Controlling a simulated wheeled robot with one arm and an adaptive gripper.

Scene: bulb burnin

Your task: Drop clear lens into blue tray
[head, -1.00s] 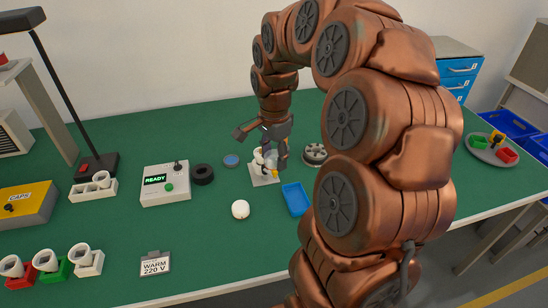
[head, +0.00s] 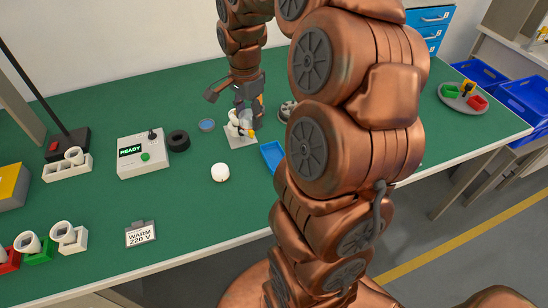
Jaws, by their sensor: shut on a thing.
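My gripper (head: 246,122) is at the pale stand (head: 236,142) on the green table, its fingers pointing down. It is shut on a small pale, see-through piece that looks like the clear lens (head: 242,114). The fingers hide much of this piece, and I cannot tell if it still touches the stand. The blue tray (head: 270,154) lies to the right and nearer than the gripper. My arm hides its right part; the visible part looks empty.
A white round piece (head: 220,173) lies in front of the stand. A blue disc (head: 207,125) and a black ring (head: 179,140) lie to its left, beside the READY box (head: 143,154). A grey round part (head: 287,109) is behind the tray.

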